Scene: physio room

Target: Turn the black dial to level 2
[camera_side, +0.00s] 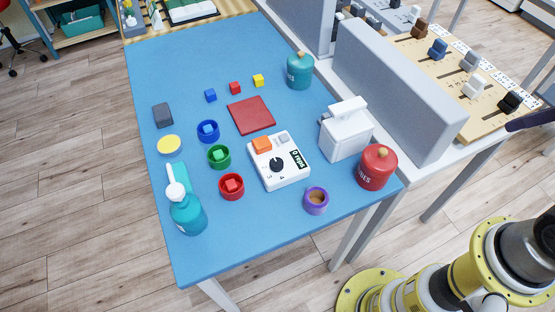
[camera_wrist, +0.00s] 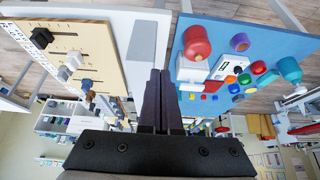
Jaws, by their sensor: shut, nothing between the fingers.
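The black dial (camera_side: 277,164) sits on the white box (camera_side: 293,177) on the blue table. Small numbers are printed around the dial; I cannot read clearly which one it points at. The box has an orange button (camera_side: 262,145), a grey button (camera_side: 283,137) and a black display reading "0 reps" (camera_side: 299,159). In the wrist view the white box (camera_wrist: 219,72) shows small beside the red jar, and its dial is too small to read. My gripper (camera_wrist: 160,74) is shut and empty in the wrist view, well away from the box.
Near the box stand a red jar (camera_side: 375,169), a white dispenser (camera_side: 345,134), a purple cup (camera_side: 316,202) and coloured rings (camera_side: 219,157). A teal pump bottle (camera_side: 187,212) stands at the front left. A grey partition (camera_side: 395,95) separates the blue table from a wooden slider board (camera_side: 460,62).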

